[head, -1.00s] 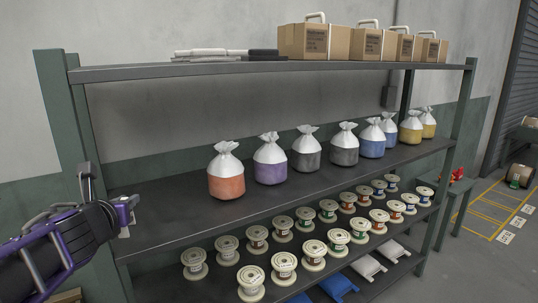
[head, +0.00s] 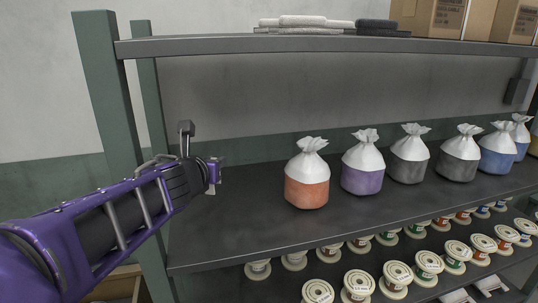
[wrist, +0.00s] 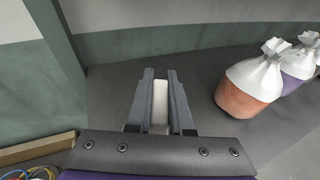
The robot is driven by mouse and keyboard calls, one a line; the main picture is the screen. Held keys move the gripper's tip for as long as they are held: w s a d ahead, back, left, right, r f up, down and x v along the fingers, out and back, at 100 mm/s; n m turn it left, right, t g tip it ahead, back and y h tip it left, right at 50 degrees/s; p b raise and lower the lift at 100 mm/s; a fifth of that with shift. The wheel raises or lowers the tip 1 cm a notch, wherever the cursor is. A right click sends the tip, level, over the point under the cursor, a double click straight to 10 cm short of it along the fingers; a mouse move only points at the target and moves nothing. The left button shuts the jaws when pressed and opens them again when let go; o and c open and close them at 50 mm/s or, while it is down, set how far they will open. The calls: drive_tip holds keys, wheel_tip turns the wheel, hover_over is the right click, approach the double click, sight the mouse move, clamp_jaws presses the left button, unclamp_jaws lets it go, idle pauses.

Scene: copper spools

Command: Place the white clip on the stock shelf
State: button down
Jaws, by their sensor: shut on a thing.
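My gripper (head: 214,176) is at the left end of the shelving, above the bare left part of the middle shelf board (head: 230,230). In the wrist view my gripper (wrist: 160,78) is shut on the white clip (wrist: 160,104), a pale block between the two grey fingers. The fingers hide the clip's sides, and it is barely visible in the head view. Below and beyond the fingers is the dark shelf surface (wrist: 112,105). No label naming the stock shelf is readable.
An orange-bottomed bag (head: 307,178) stands right of my gripper, with a purple one (head: 362,165) and several others beyond. A green post (head: 105,90) rises at the left. The upper board (head: 200,46) is overhead. Spools (head: 358,284) fill the lower shelf.

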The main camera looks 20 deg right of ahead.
wheel_tip(320, 180, down, 10)
drive_tip(key=b, duration=0.4)
drive_tip(key=shift+s, duration=0.1)
drive_tip(key=shift+f, duration=0.15)
drive_tip(key=c, duration=0.8)
unclamp_jaws()
drive_tip(key=shift+a+r, duration=0.1)
drive_tip(key=shift+r, duration=0.15)
